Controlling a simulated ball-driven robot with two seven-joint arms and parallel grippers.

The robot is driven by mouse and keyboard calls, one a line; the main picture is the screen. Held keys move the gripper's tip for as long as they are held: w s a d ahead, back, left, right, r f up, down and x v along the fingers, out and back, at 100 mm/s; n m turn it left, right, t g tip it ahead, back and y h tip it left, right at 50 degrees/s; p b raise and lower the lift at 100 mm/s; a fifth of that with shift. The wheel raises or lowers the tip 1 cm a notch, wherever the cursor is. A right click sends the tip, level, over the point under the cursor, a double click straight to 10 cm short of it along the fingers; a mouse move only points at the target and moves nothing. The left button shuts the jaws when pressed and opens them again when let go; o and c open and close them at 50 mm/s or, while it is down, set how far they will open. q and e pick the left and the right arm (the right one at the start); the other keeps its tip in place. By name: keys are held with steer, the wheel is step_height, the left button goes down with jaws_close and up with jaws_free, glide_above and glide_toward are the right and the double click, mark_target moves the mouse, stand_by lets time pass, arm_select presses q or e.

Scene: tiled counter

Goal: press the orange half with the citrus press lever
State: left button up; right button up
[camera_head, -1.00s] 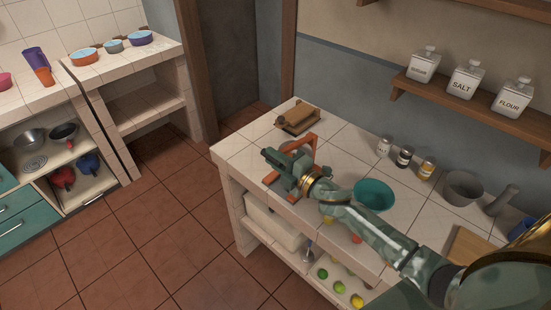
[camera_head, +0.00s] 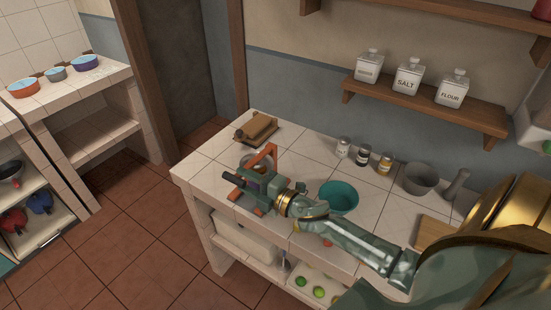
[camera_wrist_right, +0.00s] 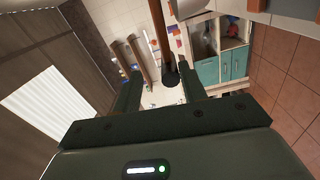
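The citrus press, with its orange frame (camera_head: 264,156), stands near the left end of the tiled counter (camera_head: 205,163). My right gripper (camera_head: 234,177) is at the press and hides part of it. In the right wrist view a dark rod with a round end (camera_wrist_right: 171,80), apparently the press lever, reaches between the open fingers (camera_wrist_right: 160,88). Gaps show beside the rod, so the fingers do not look closed on it. I cannot make out the orange half; the gripper and frame cover that area. My left gripper is not in view.
A brown wooden object (camera_head: 256,129) lies behind the press. Several small jars (camera_head: 363,156), a grey mortar (camera_head: 421,178) and a cutting board (camera_head: 432,231) are farther right. Green fruit (camera_head: 319,292) lies on the lower shelf.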

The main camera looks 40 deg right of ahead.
steer(key=v, duration=1.3)
steer(key=shift+b, duration=0.3)
steer(key=shift+w, duration=0.1)
